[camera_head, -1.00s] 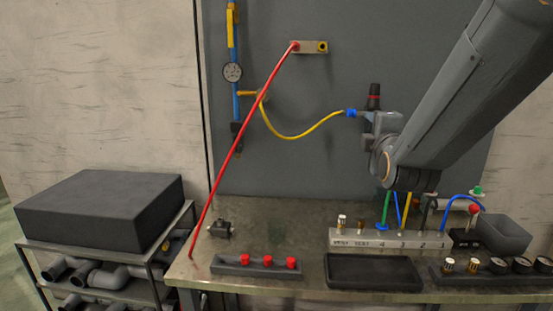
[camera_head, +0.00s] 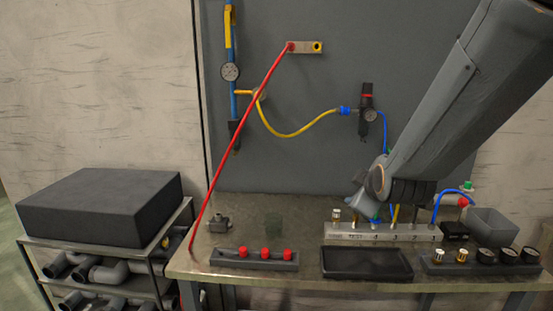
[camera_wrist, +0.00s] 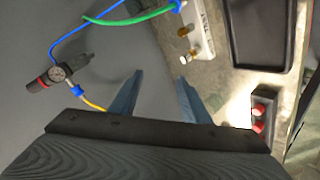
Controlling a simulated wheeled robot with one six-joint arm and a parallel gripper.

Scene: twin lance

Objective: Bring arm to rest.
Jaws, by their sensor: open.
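My arm (camera_head: 445,105) comes in from the upper right of the head view. My gripper (camera_head: 364,208) hangs over the back of the bench, just above the left part of the grey manifold block (camera_head: 385,234). In the wrist view my gripper (camera_wrist: 160,77) shows two blue-grey fingers spread apart, with nothing between them. The manifold block (camera_wrist: 200,28) lies beyond the fingertips there, and the head view does not show clearly how far apart they are.
A regulator (camera_head: 367,115) with a yellow hose is on the back panel. A red bar (camera_head: 240,140) slants from panel to bench. A black tray (camera_head: 366,263), a red-knobbed rack (camera_head: 255,259) and a grey bin (camera_head: 493,226) stand on the bench. Blue and green hoses run near the gripper.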

